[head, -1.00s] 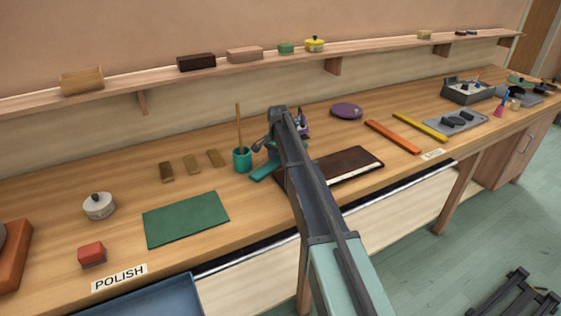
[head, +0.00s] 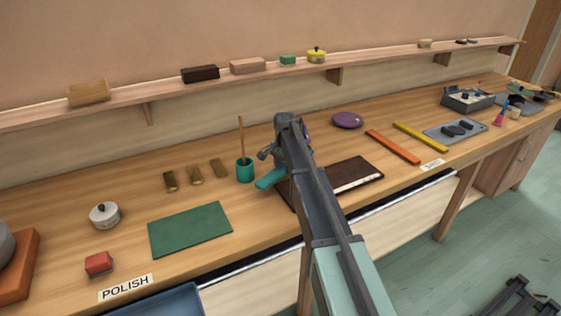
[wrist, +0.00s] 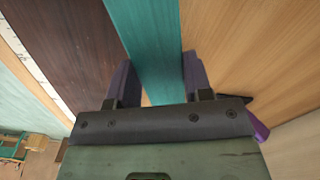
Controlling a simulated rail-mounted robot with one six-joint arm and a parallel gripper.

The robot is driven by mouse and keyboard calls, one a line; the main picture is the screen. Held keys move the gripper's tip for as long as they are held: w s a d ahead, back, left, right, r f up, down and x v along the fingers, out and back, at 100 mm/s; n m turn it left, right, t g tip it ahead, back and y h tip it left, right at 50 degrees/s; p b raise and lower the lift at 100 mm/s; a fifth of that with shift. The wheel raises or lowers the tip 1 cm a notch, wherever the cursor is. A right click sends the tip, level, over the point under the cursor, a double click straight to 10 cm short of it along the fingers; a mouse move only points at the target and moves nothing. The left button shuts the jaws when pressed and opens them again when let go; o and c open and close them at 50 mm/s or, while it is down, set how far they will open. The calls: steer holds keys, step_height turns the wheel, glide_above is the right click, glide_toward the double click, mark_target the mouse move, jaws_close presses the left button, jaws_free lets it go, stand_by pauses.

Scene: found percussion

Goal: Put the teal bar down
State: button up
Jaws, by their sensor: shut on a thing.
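The teal bar (head: 271,178) shows one end left of my arm in the head view, close to the teal cup; the arm hides the rest. In the wrist view the teal bar (wrist: 148,45) runs lengthwise between the two fingers of my gripper (wrist: 158,78), which is shut on it. The bar appears raised over the bench, beside the left edge of the dark brown folder (head: 350,175); the exact gap below it cannot be told. The folder also shows left of the bar in the wrist view (wrist: 70,50).
A teal cup (head: 245,172) with an upright stick stands just left of the bar. Orange (head: 393,147) and yellow (head: 420,138) bars lie right of the folder.

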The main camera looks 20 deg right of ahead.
steer(key=s+d, duration=0.1)
steer(key=s, duration=0.3)
steer(key=s+d, duration=0.1)
steer(key=s, duration=0.4)
steer(key=s+d, duration=0.1)
steer(key=s, duration=0.4)
steer(key=shift+s, duration=0.25)
steer(key=shift+a, duration=0.1)
